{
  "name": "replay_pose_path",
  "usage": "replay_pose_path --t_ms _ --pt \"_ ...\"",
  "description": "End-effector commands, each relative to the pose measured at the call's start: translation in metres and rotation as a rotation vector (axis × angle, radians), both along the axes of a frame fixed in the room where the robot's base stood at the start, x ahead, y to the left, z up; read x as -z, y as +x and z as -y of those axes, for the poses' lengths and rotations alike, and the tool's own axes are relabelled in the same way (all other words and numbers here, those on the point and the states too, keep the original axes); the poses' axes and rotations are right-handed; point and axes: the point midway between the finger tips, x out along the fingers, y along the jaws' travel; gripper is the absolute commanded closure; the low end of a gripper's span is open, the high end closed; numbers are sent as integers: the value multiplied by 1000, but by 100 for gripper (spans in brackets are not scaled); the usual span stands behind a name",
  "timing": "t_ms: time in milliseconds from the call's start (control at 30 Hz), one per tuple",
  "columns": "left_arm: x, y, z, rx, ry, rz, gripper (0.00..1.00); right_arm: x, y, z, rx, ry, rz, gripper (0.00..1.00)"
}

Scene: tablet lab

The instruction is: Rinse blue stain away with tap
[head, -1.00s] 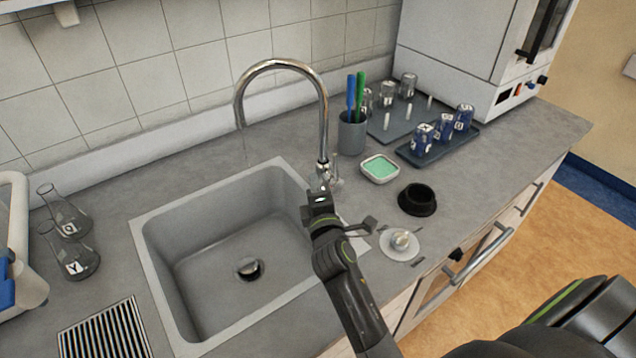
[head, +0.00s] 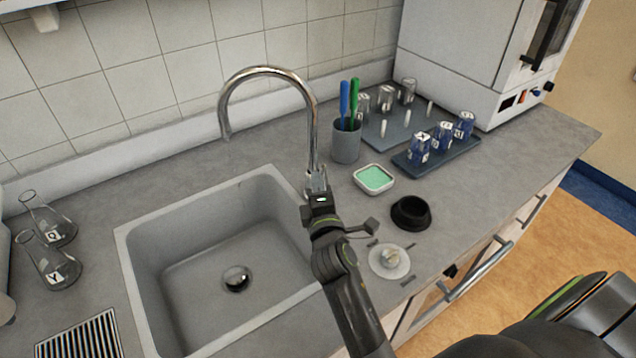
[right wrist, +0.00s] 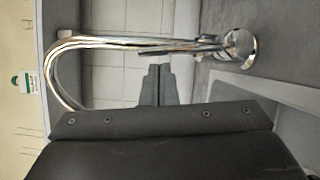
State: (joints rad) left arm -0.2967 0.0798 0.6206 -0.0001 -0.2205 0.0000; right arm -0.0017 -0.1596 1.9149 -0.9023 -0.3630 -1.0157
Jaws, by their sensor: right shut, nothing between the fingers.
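The chrome tap (head: 313,130) stands behind the sink's right back corner, its curved spout reaching over the grey sink (head: 190,225). A round metal drain (head: 236,278) sits in the sink floor. I can make out no blue stain on the visible sink surfaces. My right gripper (head: 318,193) is shut and empty, just in front of the tap's base and partly covering it. In the right wrist view the shut fingers (right wrist: 158,82) are beside the tap's thin lever (right wrist: 180,46); whether they touch it I cannot tell. My left gripper is out of view.
Glass flasks (head: 50,262) and a slotted grate (head: 80,338) are left of the sink.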

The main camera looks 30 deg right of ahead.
Motion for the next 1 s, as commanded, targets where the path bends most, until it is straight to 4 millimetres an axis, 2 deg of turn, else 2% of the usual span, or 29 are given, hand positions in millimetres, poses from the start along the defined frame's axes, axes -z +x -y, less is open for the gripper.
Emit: replay_pose_path --t_ms 400,1000 --pt "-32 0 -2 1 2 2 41 -9 2 13 0 155 -23 100" --pt "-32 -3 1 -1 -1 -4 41 -7 3 15 0 185 -26 100"
